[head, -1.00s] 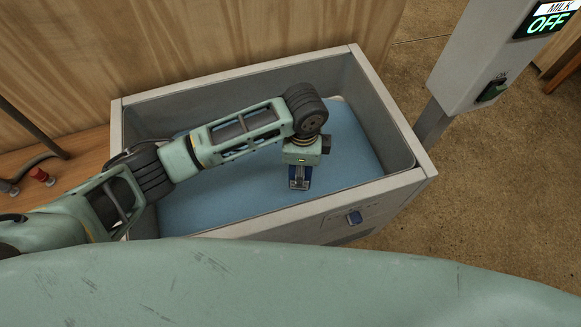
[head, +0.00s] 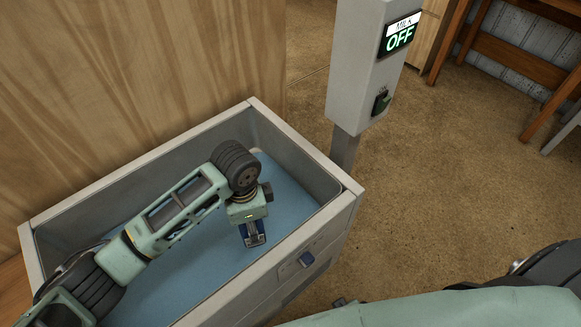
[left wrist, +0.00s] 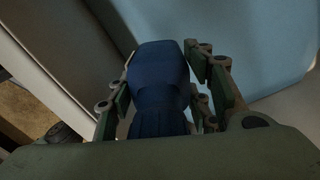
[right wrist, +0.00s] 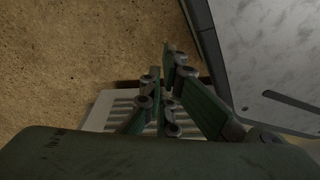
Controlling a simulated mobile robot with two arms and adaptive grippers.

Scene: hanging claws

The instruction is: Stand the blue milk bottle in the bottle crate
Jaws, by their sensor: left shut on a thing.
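The blue milk bottle (left wrist: 158,85) is dark blue and sits between the fingers of my left gripper (left wrist: 165,75) in the left wrist view. My left gripper is shut on it. In the head view the left gripper (head: 253,238) points down inside a grey tub, near its front right side, and only a little blue shows at its fingertips. Whether the bottle touches the tub's pale blue inside cannot be told. My right gripper (right wrist: 163,75) appears shut and empty, beside a grey panel. No bottle crate can be made out.
A wooden wall is behind. Brown floor (head: 440,190) is open to the right.

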